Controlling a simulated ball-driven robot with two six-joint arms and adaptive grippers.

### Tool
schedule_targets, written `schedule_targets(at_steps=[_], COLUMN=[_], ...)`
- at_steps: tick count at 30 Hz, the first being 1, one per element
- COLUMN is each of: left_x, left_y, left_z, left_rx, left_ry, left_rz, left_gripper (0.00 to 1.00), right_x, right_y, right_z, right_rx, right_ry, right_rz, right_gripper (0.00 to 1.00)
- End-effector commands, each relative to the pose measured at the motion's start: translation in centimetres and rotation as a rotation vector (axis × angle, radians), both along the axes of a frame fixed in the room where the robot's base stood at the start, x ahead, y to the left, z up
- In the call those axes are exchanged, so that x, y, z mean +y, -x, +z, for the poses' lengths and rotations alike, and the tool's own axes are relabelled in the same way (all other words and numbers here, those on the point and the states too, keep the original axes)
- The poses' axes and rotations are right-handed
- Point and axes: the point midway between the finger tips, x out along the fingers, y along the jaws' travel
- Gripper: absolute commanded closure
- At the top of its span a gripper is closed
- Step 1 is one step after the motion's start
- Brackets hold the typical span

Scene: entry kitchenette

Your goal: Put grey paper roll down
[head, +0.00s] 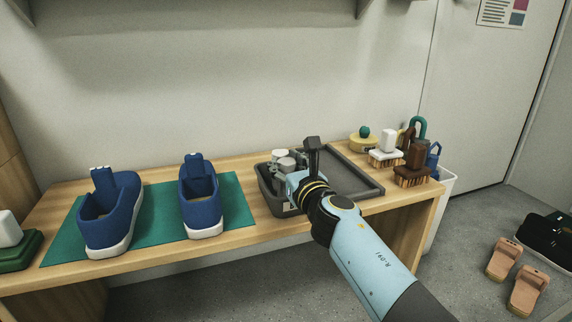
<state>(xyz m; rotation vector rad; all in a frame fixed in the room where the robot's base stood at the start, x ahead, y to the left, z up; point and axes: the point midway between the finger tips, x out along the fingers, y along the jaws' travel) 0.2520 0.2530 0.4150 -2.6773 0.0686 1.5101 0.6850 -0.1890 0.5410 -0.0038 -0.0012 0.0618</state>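My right gripper (287,174) is over the dark grey bin (267,197) at the middle of the bench. A grey paper roll (287,163) shows right at the gripper, and a paler roll (280,154) stands just behind it. The gripper and wrist cover the lower part of the grey roll, so I cannot tell whether the fingers are closed on it or whether it rests on anything. My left gripper is out of view.
A dark grey tray (366,190) lies right of the bin, mostly bare. Several brushes (412,177) stand at the bench's right end. Two blue shoes (112,212) (202,203) stand on a green mat (152,226) at left. Sandals (527,290) are on the floor.

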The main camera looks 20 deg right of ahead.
Motion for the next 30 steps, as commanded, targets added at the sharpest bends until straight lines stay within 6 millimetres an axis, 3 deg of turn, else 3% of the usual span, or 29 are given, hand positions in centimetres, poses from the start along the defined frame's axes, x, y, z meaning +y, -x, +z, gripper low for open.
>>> schedule_targets(at_steps=[1,6,18,30], left_x=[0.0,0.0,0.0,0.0], left_y=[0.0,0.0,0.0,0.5], left_z=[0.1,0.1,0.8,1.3], left_rx=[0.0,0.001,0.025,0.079], left_ry=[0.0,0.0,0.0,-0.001], left_rz=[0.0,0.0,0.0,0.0], left_gripper=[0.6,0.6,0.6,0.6], right_x=[0.0,0.0,0.0,-0.5], right_y=[0.0,0.0,0.0,9.0], right_z=[0.0,0.0,0.5,0.0], right_rx=[0.001,0.001,0.0,0.004], right_ry=[0.0,0.0,0.0,-0.002], right_rz=[0.0,0.0,0.0,0.0], right_gripper=[0.6,0.38,0.38,0.38])
